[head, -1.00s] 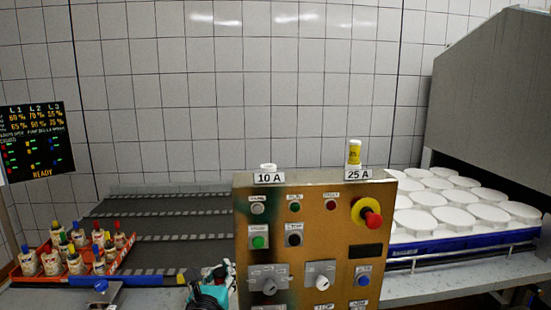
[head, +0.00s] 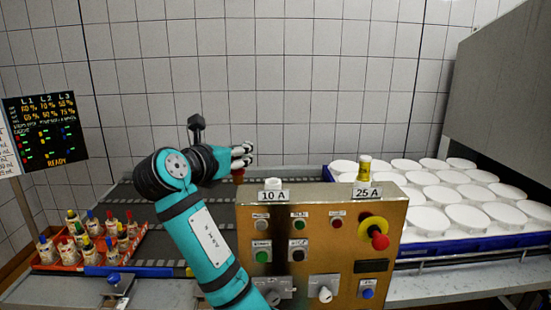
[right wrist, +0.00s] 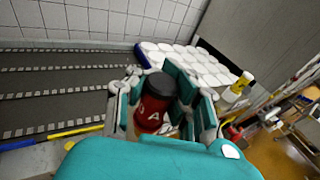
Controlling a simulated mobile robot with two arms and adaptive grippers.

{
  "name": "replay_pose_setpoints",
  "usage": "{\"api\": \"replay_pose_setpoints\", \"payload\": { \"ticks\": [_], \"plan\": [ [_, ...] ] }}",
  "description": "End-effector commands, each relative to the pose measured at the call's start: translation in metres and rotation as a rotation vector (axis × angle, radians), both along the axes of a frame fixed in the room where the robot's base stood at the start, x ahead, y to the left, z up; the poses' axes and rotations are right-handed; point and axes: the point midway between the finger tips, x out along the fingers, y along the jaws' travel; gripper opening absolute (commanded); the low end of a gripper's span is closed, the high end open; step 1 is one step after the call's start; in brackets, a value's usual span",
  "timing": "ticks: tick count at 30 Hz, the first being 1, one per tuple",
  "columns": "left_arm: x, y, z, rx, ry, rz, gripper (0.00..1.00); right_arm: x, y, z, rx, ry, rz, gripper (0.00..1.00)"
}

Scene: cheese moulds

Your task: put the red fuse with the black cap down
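The red fuse with the black cap (right wrist: 152,115) stands between the fingers of my right gripper (right wrist: 158,98) in the right wrist view, black cap toward the camera. In the head view my right gripper (head: 243,156) is above and just left of the 10 A label, and a small reddish part of the fuse (head: 238,177) shows below the fingers. The fuse is held in the air. The 10 A holder (head: 273,184) on top of the brass control box (head: 325,225) is white and has no fuse standing in it. My left gripper is not in view.
A yellow fuse (head: 364,168) stands at the 25 A label. White cheese moulds (head: 425,218) in a blue tray lie at the right. Red crates (head: 72,264) of small bottles stand at the left. A dark conveyor (head: 140,200) runs behind the box.

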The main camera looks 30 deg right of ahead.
Motion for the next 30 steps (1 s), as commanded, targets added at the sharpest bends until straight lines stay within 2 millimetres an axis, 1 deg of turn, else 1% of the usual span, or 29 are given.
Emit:
{"api": "replay_pose_setpoints", "payload": {
  "ticks": [1, 6, 9, 11, 14, 16, 20, 23, 30],
  "plan": [
    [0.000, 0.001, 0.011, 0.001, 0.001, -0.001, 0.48, -0.002, -0.015, 0.004, -0.002, 0.001, -0.006, 0.00],
    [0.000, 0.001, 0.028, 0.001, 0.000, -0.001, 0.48, -0.003, -0.058, -0.001, -0.002, 0.002, -0.004, 0.00],
    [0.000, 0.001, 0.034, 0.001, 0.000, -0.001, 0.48, -0.003, -0.076, -0.004, -0.002, 0.001, -0.002, 0.00],
    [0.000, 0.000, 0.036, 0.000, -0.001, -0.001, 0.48, -0.003, -0.083, -0.005, -0.001, 0.000, 0.000, 0.00],
    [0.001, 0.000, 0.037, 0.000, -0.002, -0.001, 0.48, -0.003, -0.088, -0.008, -0.001, 0.000, 0.001, 0.00],
    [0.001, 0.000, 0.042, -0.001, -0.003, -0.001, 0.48, -0.003, -0.089, -0.013, -0.001, 0.002, 0.001, 0.00],
    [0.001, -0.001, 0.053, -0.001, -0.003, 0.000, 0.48, -0.003, -0.089, -0.031, -0.002, 0.005, 0.001, 0.00],
    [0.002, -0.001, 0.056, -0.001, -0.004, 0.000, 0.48, -0.003, -0.089, -0.041, -0.001, 0.002, 0.000, 0.00],
    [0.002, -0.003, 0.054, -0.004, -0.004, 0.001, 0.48, -0.003, -0.089, -0.044, 0.000, -0.001, 0.000, 0.00]
  ]
}}
